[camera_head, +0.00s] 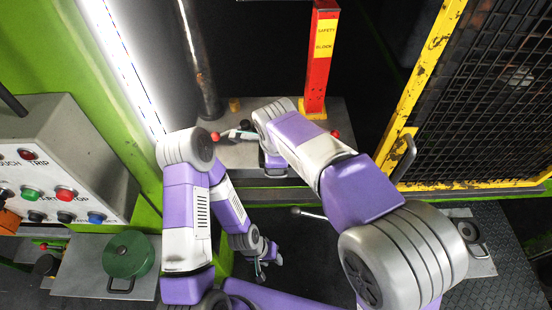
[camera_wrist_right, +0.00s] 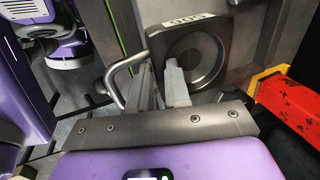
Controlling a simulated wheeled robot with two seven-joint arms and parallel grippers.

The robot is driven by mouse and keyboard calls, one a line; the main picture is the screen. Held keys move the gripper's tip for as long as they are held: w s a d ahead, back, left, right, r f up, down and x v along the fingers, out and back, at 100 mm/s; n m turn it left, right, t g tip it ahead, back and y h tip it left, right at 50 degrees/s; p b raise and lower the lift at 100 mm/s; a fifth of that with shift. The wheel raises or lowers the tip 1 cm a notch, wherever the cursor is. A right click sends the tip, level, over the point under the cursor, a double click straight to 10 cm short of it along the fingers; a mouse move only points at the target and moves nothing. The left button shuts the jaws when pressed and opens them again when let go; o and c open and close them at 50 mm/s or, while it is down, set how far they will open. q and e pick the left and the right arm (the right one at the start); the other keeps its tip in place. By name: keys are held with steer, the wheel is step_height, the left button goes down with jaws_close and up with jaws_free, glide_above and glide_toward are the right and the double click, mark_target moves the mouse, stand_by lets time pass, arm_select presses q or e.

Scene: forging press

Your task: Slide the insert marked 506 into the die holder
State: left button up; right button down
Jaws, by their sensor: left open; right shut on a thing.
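In the right wrist view a grey metal insert (camera_wrist_right: 226,62) has a round recess and a small white number plate (camera_wrist_right: 187,20). The number looks upside down and is too small to read surely. A bent bar handle (camera_wrist_right: 117,79) sticks out at its left. My right gripper (camera_wrist_right: 162,86) is shut on this handle, its fingers close against the insert's face. The grey press bed (camera_head: 235,154), where the die holder would be, is partly covered by that arm. My left gripper (camera_head: 267,268) is open and empty, low in the middle.
A red safety block (camera_head: 321,60) stands upright at the bed's back. A yellow-framed mesh guard (camera_head: 420,75) is at right, a button console (camera_head: 60,165) at left. A green round piece (camera_head: 129,254) rests lower left; another handled piece (camera_head: 472,236) lies lower right.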

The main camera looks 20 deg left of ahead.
steer(key=shift+s+d+f, duration=0.1)
steer(key=shift+s+f, duration=0.1)
steer(key=shift+f, duration=0.4)
steer(key=c, duration=1)
jaws_free()
steer(key=shift+f, duration=0.15)
steer(key=v, duration=0.8)
steer(key=shift+w+r, duration=0.2)
steer(key=shift+r, duration=0.05)
